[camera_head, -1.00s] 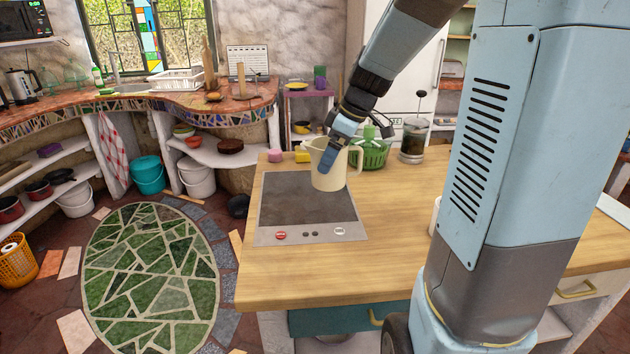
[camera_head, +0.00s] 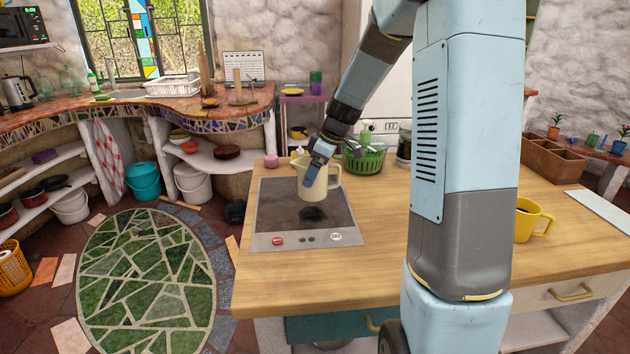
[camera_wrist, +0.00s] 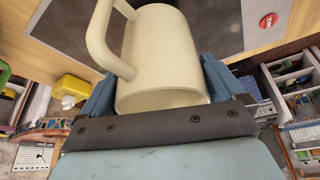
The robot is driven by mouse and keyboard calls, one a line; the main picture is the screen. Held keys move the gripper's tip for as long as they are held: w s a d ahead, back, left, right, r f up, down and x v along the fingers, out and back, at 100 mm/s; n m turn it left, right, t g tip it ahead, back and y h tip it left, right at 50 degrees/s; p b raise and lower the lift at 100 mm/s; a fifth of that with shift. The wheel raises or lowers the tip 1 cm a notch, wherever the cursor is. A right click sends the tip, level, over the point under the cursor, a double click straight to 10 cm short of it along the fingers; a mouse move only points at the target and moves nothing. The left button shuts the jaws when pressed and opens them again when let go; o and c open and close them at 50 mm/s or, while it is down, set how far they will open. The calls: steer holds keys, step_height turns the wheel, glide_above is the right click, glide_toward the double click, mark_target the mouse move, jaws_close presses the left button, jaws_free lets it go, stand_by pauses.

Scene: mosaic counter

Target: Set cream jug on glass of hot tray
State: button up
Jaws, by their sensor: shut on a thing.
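The cream jug (camera_head: 313,186) is held in my gripper (camera_head: 318,170), whose fingers are shut on its body. In the wrist view the jug (camera_wrist: 160,60) sits between both fingers, with its handle to the left. The hot tray (camera_head: 268,222) has a dark glass top (camera_head: 275,205) in a grey metal frame on the wooden counter. The jug is upright over the glass, right of its middle.
A green basket (camera_head: 364,160) stands behind and right of the hot tray, with a glass coffee press (camera_head: 404,146) beside it. A pink block (camera_head: 271,161) lies behind the tray. A yellow mug (camera_head: 533,221) stands far right. The counter's front is clear.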

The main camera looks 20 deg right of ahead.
steer(key=shift+w+f, duration=0.2)
steer(key=shift+f, duration=1.5)
steer(key=o, duration=1.4)
steer(key=shift+f, duration=0.1)
steer(key=v, duration=1.1)
steer(key=s+a+r+m+t+h, duration=0.1)
steer(key=s+a+r+m, duration=0.1)
steer(key=s+r, duration=0.35)
steer(key=s+a+r+m+h, duration=0.1)
steer(key=s+a+r+m, duration=0.15)
steer(key=s, duration=0.65)
steer(key=s+m, duration=0.2)
steer(key=s, duration=0.3)
steer(key=s+m+t+h, duration=0.1)
steer(key=s+m, duration=0.1)
steer(key=s, duration=0.3)
steer(key=s+m+t, duration=0.1)
steer(key=s+m, duration=0.1)
steer(key=s, duration=0.4)
steer(key=shift+s+d+r+m+h, duration=0.1)
steer(key=shift+d+r+m+h, duration=0.2)
steer(key=shift+r+m, duration=0.1)
